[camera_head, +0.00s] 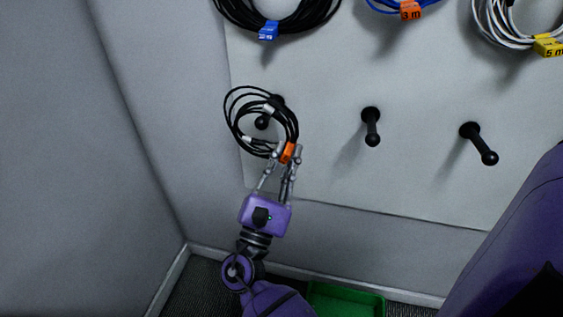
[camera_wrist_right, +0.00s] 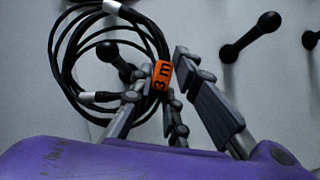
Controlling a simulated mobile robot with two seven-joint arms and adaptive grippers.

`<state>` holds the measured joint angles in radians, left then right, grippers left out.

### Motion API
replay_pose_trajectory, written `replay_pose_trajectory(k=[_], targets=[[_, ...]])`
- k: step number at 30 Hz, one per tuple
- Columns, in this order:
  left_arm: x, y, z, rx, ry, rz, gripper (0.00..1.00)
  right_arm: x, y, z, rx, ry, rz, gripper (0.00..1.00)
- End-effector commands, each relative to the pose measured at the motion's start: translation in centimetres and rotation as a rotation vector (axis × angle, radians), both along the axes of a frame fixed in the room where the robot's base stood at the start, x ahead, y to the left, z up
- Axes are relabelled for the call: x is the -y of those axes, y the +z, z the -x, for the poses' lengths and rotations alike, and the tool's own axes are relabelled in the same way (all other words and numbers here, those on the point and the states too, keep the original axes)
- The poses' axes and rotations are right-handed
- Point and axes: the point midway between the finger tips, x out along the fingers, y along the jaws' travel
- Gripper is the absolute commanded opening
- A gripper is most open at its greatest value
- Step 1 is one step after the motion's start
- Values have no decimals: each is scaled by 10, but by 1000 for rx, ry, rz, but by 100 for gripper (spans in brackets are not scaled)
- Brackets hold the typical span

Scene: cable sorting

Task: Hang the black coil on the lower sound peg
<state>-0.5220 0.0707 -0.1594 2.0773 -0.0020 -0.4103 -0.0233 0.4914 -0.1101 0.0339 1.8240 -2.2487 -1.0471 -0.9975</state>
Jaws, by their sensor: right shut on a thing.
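The black coil (camera_head: 236,125) is a thin looped cable with silver plugs and an orange tag that reads 3 m in the right wrist view (camera_wrist_right: 163,76). My right gripper (camera_head: 287,153) is shut on the coil at its tag, at the lower right of the loops. The left peg of the lower row (camera_head: 262,123) has its ball tip showing inside the loop; this peg also shows through the loop in the right wrist view (camera_wrist_right: 108,51). I cannot tell for certain whether the loops are around its shaft or just in front. My left gripper is out of view.
Two bare black pegs, a middle one (camera_head: 372,126) and a right one (camera_head: 480,144), stick out from the white board (camera_head: 330,180). Above hang a thicker black coil (camera_head: 285,22), a blue coil (camera_head: 385,5) and a white coil (camera_head: 497,30). A green bin (camera_head: 345,300) stands on the floor.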

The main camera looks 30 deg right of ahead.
Motion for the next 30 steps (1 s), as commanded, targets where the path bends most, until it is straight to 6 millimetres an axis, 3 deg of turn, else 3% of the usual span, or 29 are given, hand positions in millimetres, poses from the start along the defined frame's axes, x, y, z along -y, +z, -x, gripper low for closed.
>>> replay_pose_trajectory(k=[30], targets=[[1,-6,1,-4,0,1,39,53,-9,-47,3,0,2,0]])
